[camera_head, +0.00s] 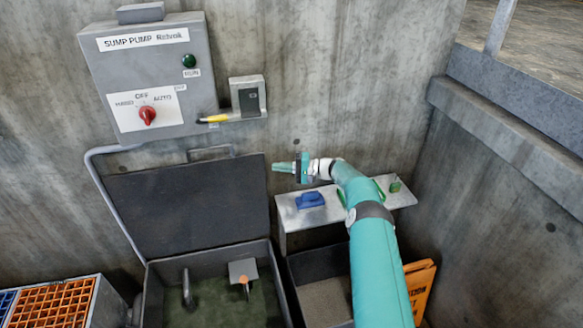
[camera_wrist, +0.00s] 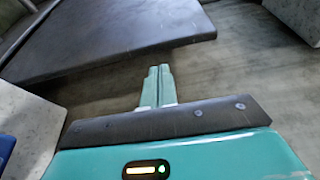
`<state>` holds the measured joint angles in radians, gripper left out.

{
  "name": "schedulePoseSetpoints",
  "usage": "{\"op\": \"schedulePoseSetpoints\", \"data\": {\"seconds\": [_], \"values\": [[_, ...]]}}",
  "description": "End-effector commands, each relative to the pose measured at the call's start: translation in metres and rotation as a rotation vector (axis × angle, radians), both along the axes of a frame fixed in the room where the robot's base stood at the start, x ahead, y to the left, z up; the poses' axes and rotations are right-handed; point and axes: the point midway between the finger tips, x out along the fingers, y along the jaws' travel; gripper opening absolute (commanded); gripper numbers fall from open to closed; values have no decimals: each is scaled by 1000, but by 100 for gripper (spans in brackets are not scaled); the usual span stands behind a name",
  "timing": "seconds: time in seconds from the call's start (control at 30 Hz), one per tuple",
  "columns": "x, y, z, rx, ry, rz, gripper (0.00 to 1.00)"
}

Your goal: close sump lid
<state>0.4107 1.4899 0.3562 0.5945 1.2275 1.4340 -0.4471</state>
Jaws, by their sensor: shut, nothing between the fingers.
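The sump lid (camera_head: 185,207) is a dark flat panel standing open, leaning back near the wall. Its handle (camera_head: 210,153) shows at its top edge. The open sump (camera_head: 215,298) below holds murky green liquid, a pipe and a float-like part. My gripper (camera_head: 273,167) is shut and empty, just right of the lid's upper right corner and pointing left. In the wrist view my closed fingers (camera_wrist: 158,80) point toward the wall, with the lid (camera_wrist: 110,35) beyond and to the left. The fingers appear apart from the lid.
A pump control box (camera_head: 150,80) with a red knob hangs above the lid. A shelf (camera_head: 290,216) below my arm holds a blue item (camera_head: 310,200). A second bin (camera_head: 325,290), an orange sign (camera_head: 420,285) and an orange crate (camera_head: 62,305) stand nearby.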

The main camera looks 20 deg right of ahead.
Motion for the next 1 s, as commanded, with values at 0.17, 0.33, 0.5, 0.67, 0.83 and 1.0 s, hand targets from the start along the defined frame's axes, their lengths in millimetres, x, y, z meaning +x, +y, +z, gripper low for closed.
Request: {"op": "schedulePoseSetpoints", "data": {"seconds": [0.17, 0.33, 0.5, 0.67, 0.83, 1.0], "values": [[10, 27, 0, 0, 0, 3, 0], [14, 35, 0, 1, 0, 1, 0], [14, 35, 0, 1, -1, 1, 0], [14, 34, 0, 1, -1, 0, 0], [13, 33, 0, 2, -4, 1, 0], [6, 34, 1, 2, -20, 2, 0]]}}
